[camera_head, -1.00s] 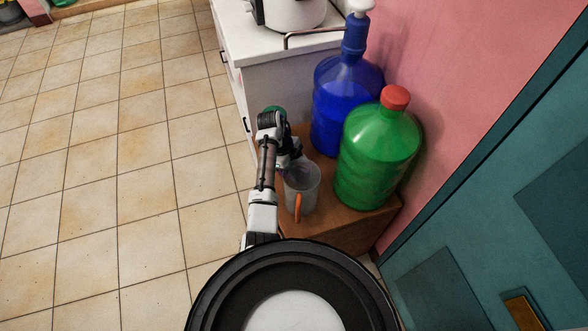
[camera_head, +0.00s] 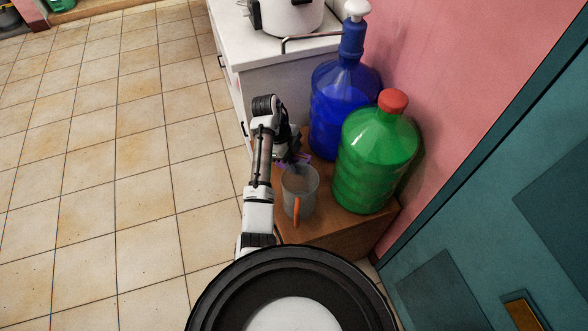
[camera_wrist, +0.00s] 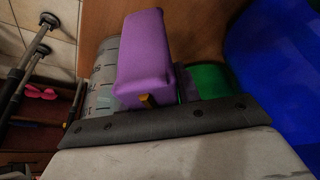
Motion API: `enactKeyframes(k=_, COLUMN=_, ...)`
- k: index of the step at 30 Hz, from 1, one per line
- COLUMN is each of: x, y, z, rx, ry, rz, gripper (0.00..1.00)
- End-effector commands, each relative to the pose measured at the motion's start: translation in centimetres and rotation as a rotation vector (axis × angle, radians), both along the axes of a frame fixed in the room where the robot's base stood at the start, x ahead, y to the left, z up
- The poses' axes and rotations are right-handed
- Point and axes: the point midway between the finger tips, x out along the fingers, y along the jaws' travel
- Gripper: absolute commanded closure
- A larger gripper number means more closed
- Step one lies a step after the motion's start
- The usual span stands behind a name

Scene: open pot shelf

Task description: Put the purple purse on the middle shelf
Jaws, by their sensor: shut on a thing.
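The purple purse (camera_wrist: 145,50) fills the upper middle of the wrist view, with a small yellow-orange piece at its near end. My gripper (camera_wrist: 150,98) is shut on it, though the fingertips are mostly hidden. In the head view my gripper (camera_head: 292,152) is over the brown wooden shelf unit (camera_head: 322,232), behind the clear cup. Only a sliver of the purse (camera_head: 303,160) shows there. I cannot tell whether the purse touches the wood. Which level is the middle shelf cannot be seen from above.
The clear cup (camera_head: 302,183) with an orange handle stands close to my gripper. A blue jug (camera_head: 338,110) and a green jug (camera_head: 374,160) stand to the right. A white cabinet (camera_head: 285,80) is behind. Tiled floor (camera_head: 110,180) at left is open.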

Motion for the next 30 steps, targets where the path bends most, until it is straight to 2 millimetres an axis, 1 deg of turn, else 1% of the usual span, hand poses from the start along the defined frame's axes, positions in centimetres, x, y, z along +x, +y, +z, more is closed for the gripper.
enactKeyframes(k=1, x=0.1, y=0.1, z=1.6, rx=0.001, ry=-0.004, rz=0.0, gripper=0.98)
enactKeyframes(k=2, x=0.1, y=0.1, z=2.3, rx=0.001, ry=-0.004, rz=0.0, gripper=0.98)
enactKeyframes(k=3, x=0.1, y=0.2, z=3.3, rx=0.003, ry=-0.003, rz=0.001, gripper=0.98)
enactKeyframes(k=9, x=0.1, y=0.2, z=6.9, rx=0.002, ry=-0.004, rz=0.001, gripper=0.98)
enactKeyframes(k=16, x=0.1, y=0.2, z=10.4, rx=0.003, ry=-0.004, rz=0.0, gripper=0.98)
enactKeyframes(k=21, x=0.1, y=0.1, z=12.1, rx=0.002, ry=-0.003, rz=0.001, gripper=0.98)
enactKeyframes(k=24, x=0.1, y=0.1, z=12.8, rx=0.001, ry=-0.003, rz=0.0, gripper=0.98)
enactKeyframes(k=30, x=0.0, y=0.1, z=13.1, rx=0.0, ry=0.0, rz=0.001, gripper=0.98)
